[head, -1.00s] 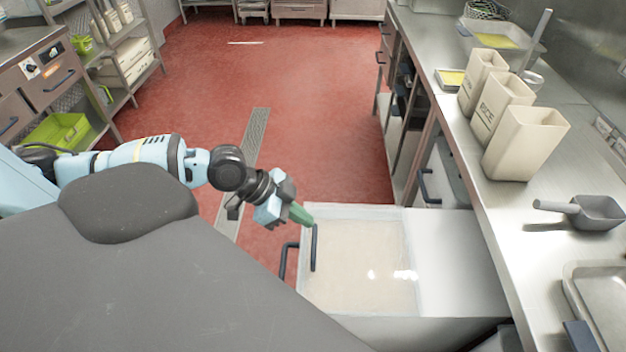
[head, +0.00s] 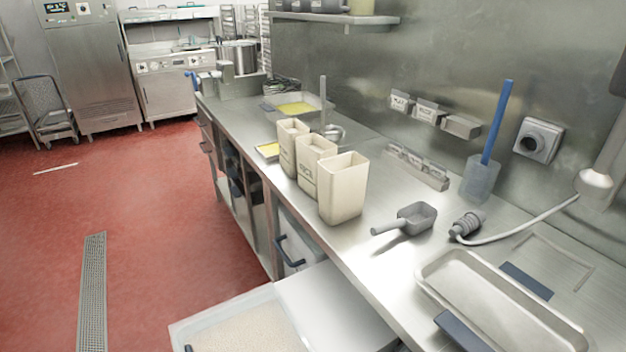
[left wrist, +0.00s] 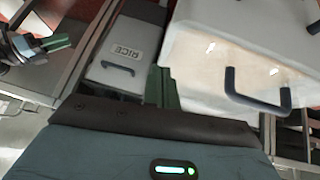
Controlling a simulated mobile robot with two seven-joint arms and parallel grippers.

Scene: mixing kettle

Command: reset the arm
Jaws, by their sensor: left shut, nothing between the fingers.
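My left gripper (left wrist: 162,88) shows in the left wrist view as green fingers, shut and empty, between a closed white bin front and the pulled-out bin. It is out of the head view.
The pulled-out bin (head: 178,333) of pale grains juts from under the steel counter; its dark handle (left wrist: 258,97) is near my left gripper. Beige containers (head: 343,190), a grey scoop (head: 412,217) and a metal tray (head: 440,264) stand on the counter.

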